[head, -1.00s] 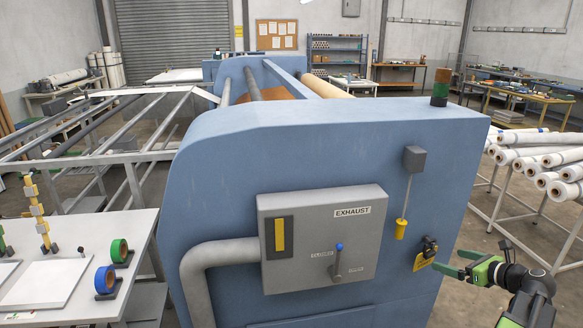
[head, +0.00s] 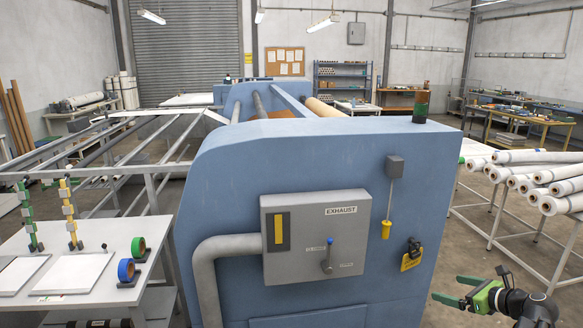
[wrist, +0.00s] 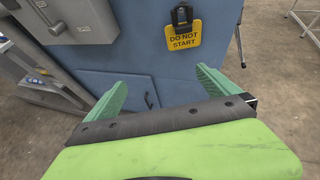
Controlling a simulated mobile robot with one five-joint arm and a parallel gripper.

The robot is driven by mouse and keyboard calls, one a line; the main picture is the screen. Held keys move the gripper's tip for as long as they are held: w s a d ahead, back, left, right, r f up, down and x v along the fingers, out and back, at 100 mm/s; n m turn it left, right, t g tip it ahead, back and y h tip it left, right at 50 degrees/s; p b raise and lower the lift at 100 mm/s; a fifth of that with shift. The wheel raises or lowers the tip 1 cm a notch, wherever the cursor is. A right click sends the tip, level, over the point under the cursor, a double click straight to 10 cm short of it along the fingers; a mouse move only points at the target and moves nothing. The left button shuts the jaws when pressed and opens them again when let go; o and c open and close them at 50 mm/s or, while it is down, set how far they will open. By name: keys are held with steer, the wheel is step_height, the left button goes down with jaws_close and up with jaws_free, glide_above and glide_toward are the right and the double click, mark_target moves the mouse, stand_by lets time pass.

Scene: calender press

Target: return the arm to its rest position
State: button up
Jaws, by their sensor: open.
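My gripper (head: 447,288) is at the lower right of the head view, in front of the right edge of the blue press (head: 300,155). Its green jaws are apart and empty, pointing left. In the wrist view both green fingers (wrist: 163,92) are spread with nothing between them. Beyond them are the press's blue side and a yellow "DO NOT START" tag (wrist: 183,33) under a black lock. The tag also hangs on the press in the head view (head: 411,261), above and left of my gripper and apart from it.
The grey exhaust box (head: 315,237) with a blue-knobbed lever (head: 328,256) sits on the press. A yellow pull handle (head: 386,229) hangs above the tag. A rack of white rolls (head: 530,170) stands at right. A white table (head: 90,262) stands at left.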

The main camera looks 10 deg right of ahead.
steer(key=w+a+f+n+g, duration=0.25)
steer(key=a+n, duration=0.25)
steer(key=a, duration=0.4)
steer(key=w+a+f+n+g+y, duration=0.1)
steer(key=a+f+n+g, duration=0.3)
steer(key=a, duration=0.4)
steer(key=w+a+f+n+g, duration=0.1)
steer(key=w+a+f+n, duration=0.15)
steer(key=a+n, duration=0.55)
steer(key=s+a+f+n+g+h, duration=0.2)
steer(key=a+n, duration=0.5)
steer(key=a, duration=0.2)
steer(key=s+a+f+n+g+h, duration=0.2)
steer(key=s+a+n+g, duration=0.1)
steer(key=a+n, duration=0.5)
steer(key=shift+a+f, duration=0.25)
steer(key=shift+a, duration=0.9)
steer(key=shift+d, duration=0.1)
steer(key=shift+c, duration=0.3)
